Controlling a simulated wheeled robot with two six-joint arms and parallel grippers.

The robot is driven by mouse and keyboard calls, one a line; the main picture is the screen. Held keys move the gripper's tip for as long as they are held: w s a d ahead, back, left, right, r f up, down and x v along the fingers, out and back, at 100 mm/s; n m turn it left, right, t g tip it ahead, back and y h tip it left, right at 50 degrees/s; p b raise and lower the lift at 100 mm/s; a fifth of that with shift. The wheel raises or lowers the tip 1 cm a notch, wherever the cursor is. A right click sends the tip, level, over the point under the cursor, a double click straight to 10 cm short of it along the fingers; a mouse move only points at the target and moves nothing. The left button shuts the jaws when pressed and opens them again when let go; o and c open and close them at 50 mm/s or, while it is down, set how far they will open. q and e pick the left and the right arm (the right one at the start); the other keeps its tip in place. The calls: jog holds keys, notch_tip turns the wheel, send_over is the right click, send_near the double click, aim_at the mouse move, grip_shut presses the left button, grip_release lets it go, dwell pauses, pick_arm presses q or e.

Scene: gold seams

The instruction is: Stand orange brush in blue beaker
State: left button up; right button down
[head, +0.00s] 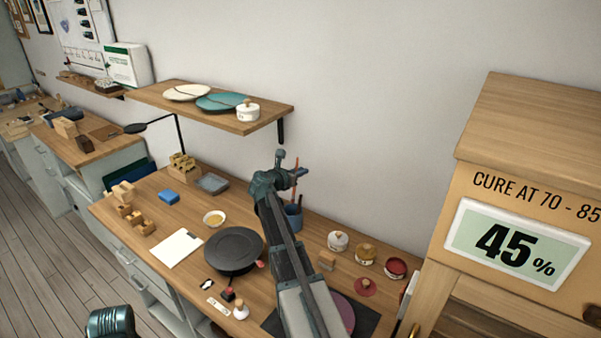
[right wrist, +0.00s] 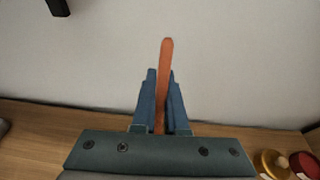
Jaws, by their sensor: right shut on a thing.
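The orange brush (head: 295,163) is upright in my right gripper (head: 296,173). Its orange handle (right wrist: 167,65) rises between the two fingers (right wrist: 160,102) in the right wrist view, and the fingers are shut on it. The blue beaker (head: 293,218) stands on the bench below this gripper, partly behind my right arm. Something thin and dark sticks up from the beaker. I cannot tell whether the brush's lower end is inside the beaker or above it. A part of my left arm (head: 110,322) shows at the bottom left; its fingers cannot be made out.
Several lidded jars (head: 338,241) stand right of the beaker. A black round turntable (head: 234,250) and a small bowl (head: 214,219) lie to its left. A wall shelf (head: 270,120) with plates hangs above, left of the gripper. A wooden cabinet (head: 530,120) stands at right.

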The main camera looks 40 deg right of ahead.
notch_tip(320, 180, down, 8)
jog(key=b, duration=0.7)
jog(key=shift+f+b, duration=0.2)
jog(key=shift+b, duration=0.2)
jog(key=c, duration=0.9)
grip_release()
jog(key=shift+o, duration=0.2)
jog(key=p+v, duration=0.4)
jog(key=v, duration=0.9)
jog(key=shift+s+a, duration=0.15)
jog(key=shift+a, duration=0.2)
jog(key=shift+s, duration=0.1)
